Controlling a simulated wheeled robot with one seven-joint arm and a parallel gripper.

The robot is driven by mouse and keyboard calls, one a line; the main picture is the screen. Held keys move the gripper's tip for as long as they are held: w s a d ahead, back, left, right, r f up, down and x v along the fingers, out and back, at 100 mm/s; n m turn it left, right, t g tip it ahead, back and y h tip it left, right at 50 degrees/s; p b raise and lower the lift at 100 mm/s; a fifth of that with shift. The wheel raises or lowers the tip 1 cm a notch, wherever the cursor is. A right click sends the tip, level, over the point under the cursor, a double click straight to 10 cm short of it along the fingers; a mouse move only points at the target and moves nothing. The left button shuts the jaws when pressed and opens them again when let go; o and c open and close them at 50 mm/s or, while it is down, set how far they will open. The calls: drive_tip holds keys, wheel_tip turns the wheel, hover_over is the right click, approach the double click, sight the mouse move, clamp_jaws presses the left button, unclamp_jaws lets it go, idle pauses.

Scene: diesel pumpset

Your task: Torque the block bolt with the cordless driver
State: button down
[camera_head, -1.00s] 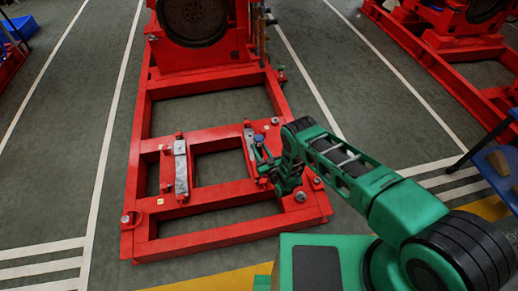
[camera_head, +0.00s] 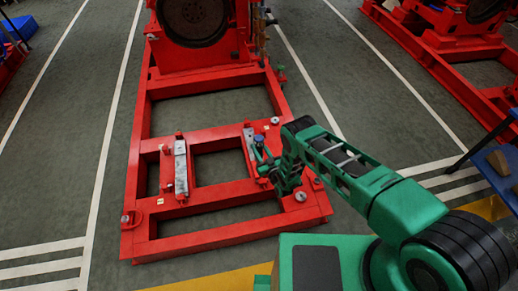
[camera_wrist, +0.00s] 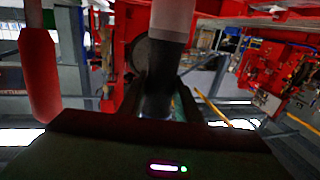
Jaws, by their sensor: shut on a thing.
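My gripper (camera_head: 268,168) is low over the right rail of the red frame, beside the right metal block (camera_head: 249,145). It is shut on what looks like the cordless driver (camera_head: 259,142), small and dark with some blue in the head view. In the wrist view a grey and black cylinder (camera_wrist: 168,45), apparently part of the driver, stands up in front of the gripper. A second metal block (camera_head: 181,170) sits on the left crossbar. The block bolt cannot be made out. I cannot tell whether the driver touches it.
The red base frame (camera_head: 205,230) has open bays showing floor. A large red machine (camera_head: 195,45) stands at its far end. A blue table (camera_head: 495,165) is at the right edge. Another red pumpset (camera_head: 440,60) stands at upper right.

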sight(261, 146)
drive_tip(key=shift+f, duration=0.6)
idle(2.1)
drive_tip(key=shift+r, duration=0.1)
drive_tip(key=shift+r, duration=2.65)
drive_tip(key=shift+d, duration=0.1)
